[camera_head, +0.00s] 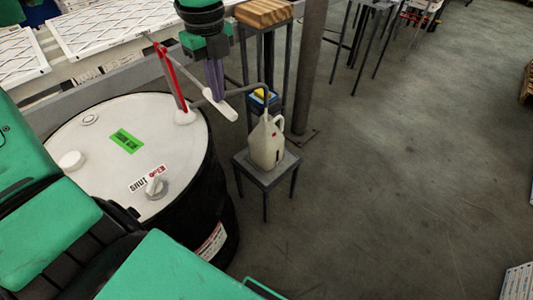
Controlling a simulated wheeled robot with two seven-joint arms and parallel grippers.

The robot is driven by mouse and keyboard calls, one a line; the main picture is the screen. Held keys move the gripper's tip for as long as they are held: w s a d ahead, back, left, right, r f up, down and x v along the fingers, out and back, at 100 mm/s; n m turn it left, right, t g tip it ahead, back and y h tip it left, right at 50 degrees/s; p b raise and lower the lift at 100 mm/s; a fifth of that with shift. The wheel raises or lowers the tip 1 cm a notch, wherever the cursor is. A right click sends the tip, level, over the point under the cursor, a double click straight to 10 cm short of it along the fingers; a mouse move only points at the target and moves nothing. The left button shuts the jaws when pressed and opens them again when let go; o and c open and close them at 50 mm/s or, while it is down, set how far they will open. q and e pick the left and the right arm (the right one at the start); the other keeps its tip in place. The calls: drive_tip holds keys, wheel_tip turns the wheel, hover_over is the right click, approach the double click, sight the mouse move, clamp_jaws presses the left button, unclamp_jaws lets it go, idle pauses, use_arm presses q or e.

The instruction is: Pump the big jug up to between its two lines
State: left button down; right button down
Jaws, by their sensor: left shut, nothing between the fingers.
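A cream-coloured big jug (266,147) stands upright on a small grey stool (267,172) right of a black drum with a white lid (95,125). A small red mark shows on the jug; its lines and liquid level are too small to tell. A pump stands on the lid, with a red upright part (171,75) and a white paddle-like handle (221,106). A grey spout pipe (258,86) runs over to the jug's top. My left gripper (217,96) points down, shut and empty, its fingertips at the handle; contact is unclear. My right gripper is out of view.
The lid carries a knob (155,187) beside a "SHUT OPEN" label and a green label (126,140). Behind the jug stand a post (308,70) and a stand with a wooden block (263,12).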

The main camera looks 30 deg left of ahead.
use_arm(q)
drive_tip(key=shift+a+f, duration=0.1)
drive_tip(key=shift+f, duration=0.5)
drive_tip(key=shift+b, duration=0.3)
drive_tip(key=shift+f+b, duration=0.5)
drive_tip(key=shift+f, duration=0.2)
drive_tip(key=shift+r, duration=0.1)
wheel_tip(320, 180, up, 15)
drive_tip(key=p, duration=1.2)
drive_tip(key=shift+r, duration=0.15)
drive_tip(key=shift+w, duration=0.1)
